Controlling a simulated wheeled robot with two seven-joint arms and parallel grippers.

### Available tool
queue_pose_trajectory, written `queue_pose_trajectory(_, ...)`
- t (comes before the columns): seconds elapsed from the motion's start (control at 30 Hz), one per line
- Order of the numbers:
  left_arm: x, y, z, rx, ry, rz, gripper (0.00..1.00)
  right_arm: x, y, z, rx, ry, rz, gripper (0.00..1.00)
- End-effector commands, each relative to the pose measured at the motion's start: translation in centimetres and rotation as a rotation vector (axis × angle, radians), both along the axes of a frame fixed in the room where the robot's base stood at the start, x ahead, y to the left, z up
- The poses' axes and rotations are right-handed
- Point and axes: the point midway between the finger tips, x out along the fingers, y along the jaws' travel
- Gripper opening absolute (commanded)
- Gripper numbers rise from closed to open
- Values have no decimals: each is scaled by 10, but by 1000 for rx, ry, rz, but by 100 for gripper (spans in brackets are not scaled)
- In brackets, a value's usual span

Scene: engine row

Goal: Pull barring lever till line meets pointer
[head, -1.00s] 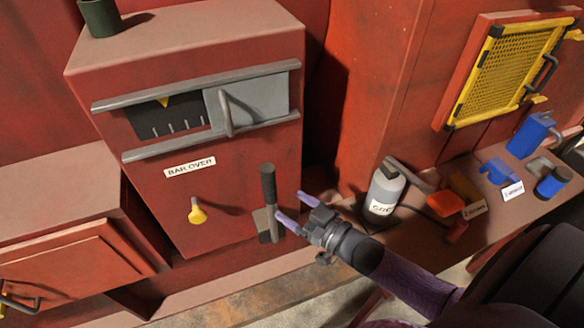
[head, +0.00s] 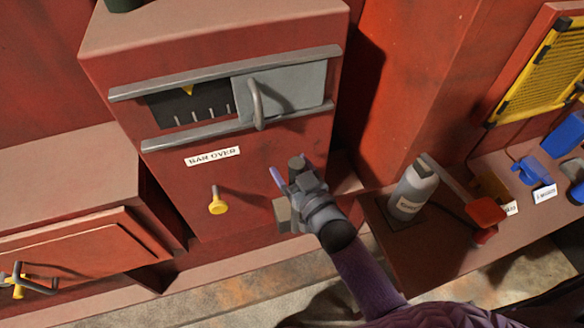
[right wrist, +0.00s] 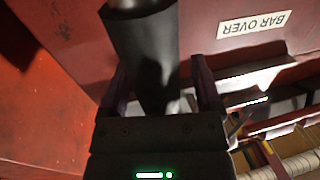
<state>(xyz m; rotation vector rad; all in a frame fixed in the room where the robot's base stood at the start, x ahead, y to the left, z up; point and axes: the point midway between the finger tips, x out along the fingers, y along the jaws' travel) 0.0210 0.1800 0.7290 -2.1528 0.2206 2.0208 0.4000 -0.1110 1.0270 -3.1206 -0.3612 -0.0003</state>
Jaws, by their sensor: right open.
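The barring lever stands upright on the front of the red BAR OVER cabinet. In the head view my right gripper (head: 287,172) is at the lever and hides most of it. In the right wrist view the lever's dark grip (right wrist: 143,45) is between the two spread fingers of the right gripper (right wrist: 160,85), which is open around it. The yellow pointer (head: 188,91) is at the top of the dark window in the cabinet. Several white lines (head: 195,117) show below it, with a gap between. My left gripper is not in view.
A grey sliding cover (head: 290,88) with a handle closes the right part of the window. A yellow knob (head: 218,206) sticks out left of the lever. A grey bottle (head: 412,190) and a red-headed tool (head: 486,211) are on the shelf at right.

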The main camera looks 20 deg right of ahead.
Motion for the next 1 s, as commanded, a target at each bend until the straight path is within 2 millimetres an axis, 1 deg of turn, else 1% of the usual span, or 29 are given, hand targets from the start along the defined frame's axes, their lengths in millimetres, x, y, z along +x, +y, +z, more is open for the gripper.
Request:
queue_pose_trajectory(0.23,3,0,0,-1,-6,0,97,1,0,0,0,0,0,81)
queue_pose_trajectory(0.27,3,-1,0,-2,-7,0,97,1,0,0,0,0,0,75)
queue_pose_trajectory(0.3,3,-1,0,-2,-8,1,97,1,0,0,0,0,0,67)
queue_pose_trajectory(0.37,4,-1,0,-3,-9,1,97,1,0,0,0,0,0,54)
queue_pose_trajectory(0.4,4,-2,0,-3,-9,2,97,1,0,0,0,0,0,45)
queue_pose_trajectory(0.47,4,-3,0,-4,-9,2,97,1,0,0,0,0,0,33)
queue_pose_trajectory(0.5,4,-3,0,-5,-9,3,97,1,0,0,0,0,0,24)
queue_pose_trajectory(0.57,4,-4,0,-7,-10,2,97,1,0,0,0,0,0,12)
queue_pose_trajectory(0.6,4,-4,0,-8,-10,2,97,1,0,0,0,0,0,3)
queue_pose_trajectory(0.63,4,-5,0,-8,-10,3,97,1,0,0,0,0,0,0)
queue_pose_trajectory(1.0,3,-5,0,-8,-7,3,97,1,0,0,0,0,0,0)
